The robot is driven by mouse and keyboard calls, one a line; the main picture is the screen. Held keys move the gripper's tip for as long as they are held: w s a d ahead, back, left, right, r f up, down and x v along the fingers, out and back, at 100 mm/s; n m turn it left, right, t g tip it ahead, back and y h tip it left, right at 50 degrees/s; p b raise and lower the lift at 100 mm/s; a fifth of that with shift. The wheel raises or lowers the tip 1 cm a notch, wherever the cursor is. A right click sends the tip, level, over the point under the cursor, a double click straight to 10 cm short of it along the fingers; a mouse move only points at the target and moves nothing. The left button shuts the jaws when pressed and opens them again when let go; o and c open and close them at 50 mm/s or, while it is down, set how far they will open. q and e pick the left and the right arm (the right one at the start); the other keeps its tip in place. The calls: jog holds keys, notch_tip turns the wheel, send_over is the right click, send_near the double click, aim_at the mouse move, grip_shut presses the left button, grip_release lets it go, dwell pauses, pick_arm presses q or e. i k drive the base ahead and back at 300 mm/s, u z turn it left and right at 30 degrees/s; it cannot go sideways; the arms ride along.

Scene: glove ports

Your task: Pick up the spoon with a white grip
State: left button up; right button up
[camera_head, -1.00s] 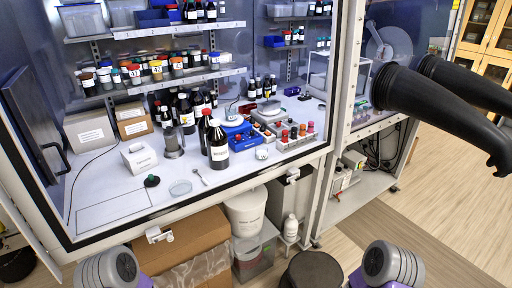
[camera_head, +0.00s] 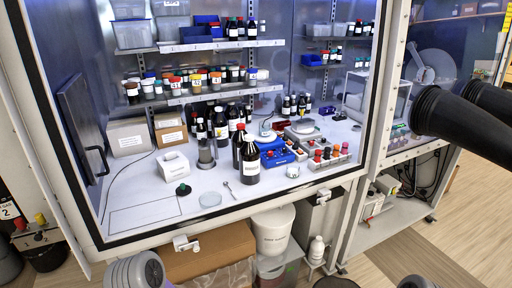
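A small spoon (camera_head: 228,188) lies on the white floor inside the glove box, just left of a large dark bottle (camera_head: 249,160) and right of a clear round dish (camera_head: 210,199). Its grip is too small to tell its colour for sure. Rounded grey parts of my arms show at the bottom edge, left of centre and at the right. Neither of my grippers is in view.
A white front frame with a dark inner border surrounds the box opening. Black gloves (camera_head: 465,120) stick out at the right. A cardboard box (camera_head: 208,254) and a white bucket (camera_head: 272,230) stand below.

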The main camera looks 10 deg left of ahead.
aim_at(234, 194)
jog(key=u, duration=0.55)
jog(key=k, duration=0.65)
jog(key=u, duration=0.65)
jog(key=i, duration=0.95)
jog(key=z, duration=1.15)
jog(key=i, duration=0.6)
jog(key=z, duration=0.65)
